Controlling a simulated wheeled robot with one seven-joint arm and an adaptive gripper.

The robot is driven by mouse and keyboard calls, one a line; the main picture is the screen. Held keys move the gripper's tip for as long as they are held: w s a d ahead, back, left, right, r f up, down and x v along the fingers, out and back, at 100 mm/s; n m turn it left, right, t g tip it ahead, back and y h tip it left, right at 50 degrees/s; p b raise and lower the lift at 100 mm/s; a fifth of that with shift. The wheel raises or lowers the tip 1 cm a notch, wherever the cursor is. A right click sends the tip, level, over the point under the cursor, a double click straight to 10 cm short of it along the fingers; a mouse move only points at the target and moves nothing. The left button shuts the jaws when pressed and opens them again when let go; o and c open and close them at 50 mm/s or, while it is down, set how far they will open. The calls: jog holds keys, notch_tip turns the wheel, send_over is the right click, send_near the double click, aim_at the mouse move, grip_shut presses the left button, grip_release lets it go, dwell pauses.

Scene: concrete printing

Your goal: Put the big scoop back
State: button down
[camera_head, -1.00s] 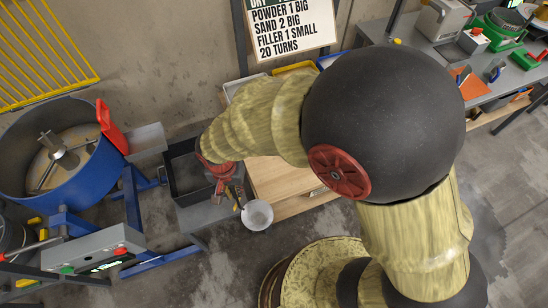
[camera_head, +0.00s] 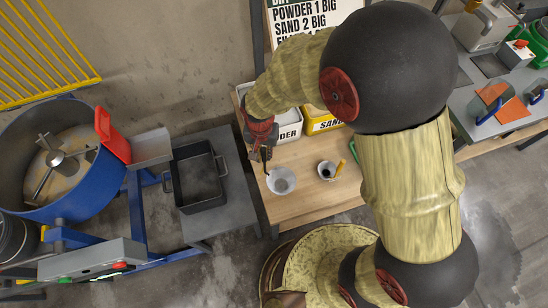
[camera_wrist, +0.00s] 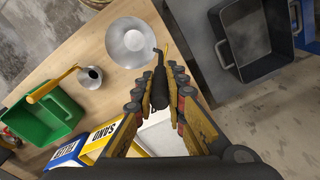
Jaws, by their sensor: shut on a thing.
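My gripper (camera_head: 261,150) is shut on the dark handle of the big scoop (camera_head: 281,181), a round metal bowl. The bowl is over the left part of the wooden table (camera_head: 300,208); whether it touches the top I cannot tell. In the wrist view, the bowl (camera_wrist: 130,42) lies beyond the fingers (camera_wrist: 160,90), with the dark handle running between them. A smaller metal scoop (camera_head: 327,171) with a yellow handle is on the table to the right of the bowl; it also shows in the wrist view (camera_wrist: 90,76).
A white bin (camera_head: 289,133) and a yellow sand bin (camera_head: 322,122) stand at the table's back. A green bin (camera_wrist: 38,125) shows in the wrist view. Left of the table are a black tray (camera_head: 200,183) on a grey stand and a blue mixer (camera_head: 85,190).

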jog(key=w+d+f+b, duration=0.2)
jog(key=w+d+f, duration=0.1)
jog(key=f, duration=0.5)
jog(key=shift+w+f, duration=0.2)
jog(key=shift+f, duration=0.3)
jog(key=c, duration=1.9)
grip_release()
jog(key=shift+o, duration=0.4)
